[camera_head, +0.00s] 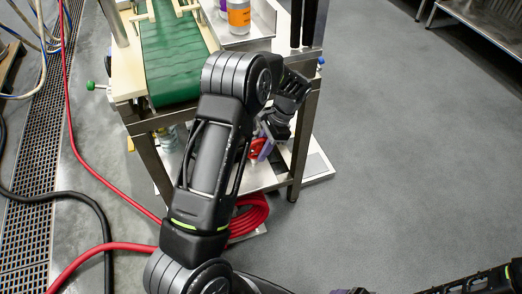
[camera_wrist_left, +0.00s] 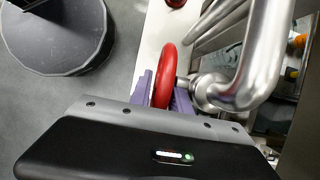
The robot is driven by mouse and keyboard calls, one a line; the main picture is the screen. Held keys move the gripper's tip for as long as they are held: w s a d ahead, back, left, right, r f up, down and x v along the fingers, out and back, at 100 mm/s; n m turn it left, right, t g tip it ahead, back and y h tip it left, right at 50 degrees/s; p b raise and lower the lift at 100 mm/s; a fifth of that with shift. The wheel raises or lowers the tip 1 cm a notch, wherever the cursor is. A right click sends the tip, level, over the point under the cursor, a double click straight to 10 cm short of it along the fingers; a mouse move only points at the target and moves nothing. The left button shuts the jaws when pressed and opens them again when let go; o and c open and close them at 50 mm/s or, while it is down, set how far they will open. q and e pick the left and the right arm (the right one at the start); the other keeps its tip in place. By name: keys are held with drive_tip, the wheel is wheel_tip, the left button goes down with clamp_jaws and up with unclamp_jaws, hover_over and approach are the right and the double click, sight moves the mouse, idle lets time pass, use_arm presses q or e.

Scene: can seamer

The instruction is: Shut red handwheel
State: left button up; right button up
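The red handwheel (camera_wrist_left: 166,72) sits on a silver metal pipe in the left wrist view, seen nearly edge-on. My left gripper (camera_wrist_left: 164,96) has its purple fingers on both sides of the wheel's rim, with no clear gap, and looks shut on it. In the head view the handwheel (camera_head: 257,149) shows partly beside the left gripper (camera_head: 264,148), low under the machine table. My left forearm hides much of that area.
The machine table has a green conveyor belt (camera_head: 172,55) and an orange-labelled can (camera_head: 239,16) on top. A table leg (camera_head: 302,145) stands right of the gripper. A coiled red hose (camera_head: 250,214) lies below. The floor to the right is clear.

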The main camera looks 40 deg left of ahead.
use_arm(q)
drive_tip(key=v, duration=0.7)
drive_tip(key=shift+d+r+b, duration=0.1)
drive_tip(key=shift+r+b, duration=0.1)
drive_tip(key=shift+b, duration=0.1)
